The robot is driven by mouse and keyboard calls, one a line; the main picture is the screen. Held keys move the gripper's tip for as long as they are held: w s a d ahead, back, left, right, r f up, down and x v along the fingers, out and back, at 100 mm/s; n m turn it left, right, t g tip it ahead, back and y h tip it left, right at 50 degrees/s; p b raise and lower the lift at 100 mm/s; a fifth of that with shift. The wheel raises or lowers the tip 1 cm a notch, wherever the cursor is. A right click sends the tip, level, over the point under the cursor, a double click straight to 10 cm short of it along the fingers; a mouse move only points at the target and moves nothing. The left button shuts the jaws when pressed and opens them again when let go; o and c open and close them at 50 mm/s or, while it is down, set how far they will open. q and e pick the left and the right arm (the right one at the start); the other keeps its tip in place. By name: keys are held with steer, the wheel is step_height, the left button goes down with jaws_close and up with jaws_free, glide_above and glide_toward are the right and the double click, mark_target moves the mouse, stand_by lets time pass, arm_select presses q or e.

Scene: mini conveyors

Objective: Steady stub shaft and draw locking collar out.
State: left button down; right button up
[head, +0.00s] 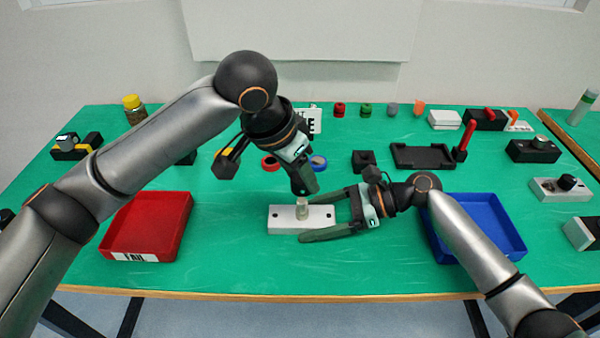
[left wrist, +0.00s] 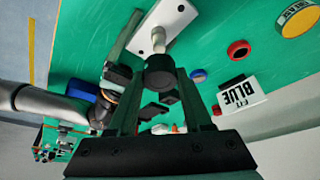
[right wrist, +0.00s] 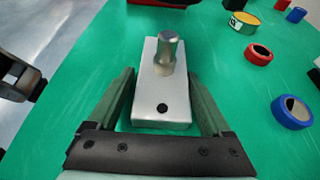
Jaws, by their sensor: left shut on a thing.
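A silver stub shaft (head: 302,210) stands upright on a white base plate (head: 279,217); it also shows in the right wrist view (right wrist: 166,58), bare, with its top uncovered. My left gripper (head: 308,190) points down just above the shaft. In the left wrist view it is shut on a black round collar (left wrist: 159,71), with the shaft (left wrist: 158,38) beyond it. The collar looks clear of the shaft; the exact gap is hard to tell. My right gripper (right wrist: 165,90) is open, its fingers along both long sides of the plate, with green gaps visible beside it.
A red tray (head: 150,222) labelled FAIL lies left and a blue tray (head: 485,225) right. Red (right wrist: 258,54) and blue (right wrist: 292,111) rings lie behind the plate. A black holder (head: 422,157) and several small parts stand farther back. The table front is clear.

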arm_select(q)
steer(key=shift+w, duration=0.1)
arm_select(e)
steer(key=shift+o, duration=0.2)
steer(key=shift+w, duration=0.2)
steer(key=shift+d+r, duration=0.1)
stand_by(0.3)
